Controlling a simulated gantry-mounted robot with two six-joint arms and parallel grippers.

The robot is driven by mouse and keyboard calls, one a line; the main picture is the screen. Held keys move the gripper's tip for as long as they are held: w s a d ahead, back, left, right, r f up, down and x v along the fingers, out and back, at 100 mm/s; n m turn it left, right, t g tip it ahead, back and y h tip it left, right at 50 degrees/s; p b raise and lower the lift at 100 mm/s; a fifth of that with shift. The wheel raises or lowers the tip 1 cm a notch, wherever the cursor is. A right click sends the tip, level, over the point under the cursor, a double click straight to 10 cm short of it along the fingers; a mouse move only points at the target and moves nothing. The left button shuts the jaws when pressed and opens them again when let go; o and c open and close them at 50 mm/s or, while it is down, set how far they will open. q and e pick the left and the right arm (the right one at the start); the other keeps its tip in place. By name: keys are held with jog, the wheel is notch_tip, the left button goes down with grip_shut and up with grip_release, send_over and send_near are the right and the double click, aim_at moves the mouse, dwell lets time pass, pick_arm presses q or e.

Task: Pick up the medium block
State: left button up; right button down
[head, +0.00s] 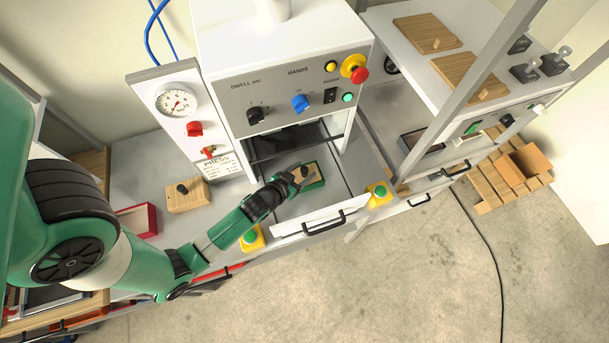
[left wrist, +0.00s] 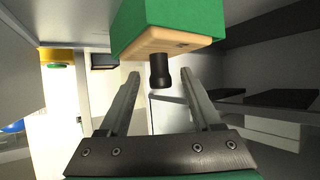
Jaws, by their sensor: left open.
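A wooden block with a black knob sits in a green box (head: 314,184) on the press's pulled-out tray (head: 330,203). In the left wrist view the green box (left wrist: 175,30) surrounds this block (left wrist: 170,44), and its knob (left wrist: 160,72) points between my fingers. Another wooden block (head: 187,195) with a black knob stands on the bench to the left. I cannot tell which block is the medium one. My left gripper (head: 298,176) is open at the boxed block, fingers either side of the knob, not visibly closed on it. My right gripper is not in view.
The white press housing (head: 285,65) stands close behind the tray. Yellow-based green buttons (head: 252,238) (head: 379,193) flank it. A red box (head: 138,219) is at the left. Wooden boards (head: 425,33) lie on a shelf at the right, beyond a grey post.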

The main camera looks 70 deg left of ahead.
pick_arm(q)
jog(key=shift+w+a+f, duration=0.3)
jog(key=shift+w+a, duration=0.05)
jog(key=shift+w, duration=0.15)
jog(key=shift+c, duration=0.3)
grip_shut()
jog(key=shift+r, duration=0.1)
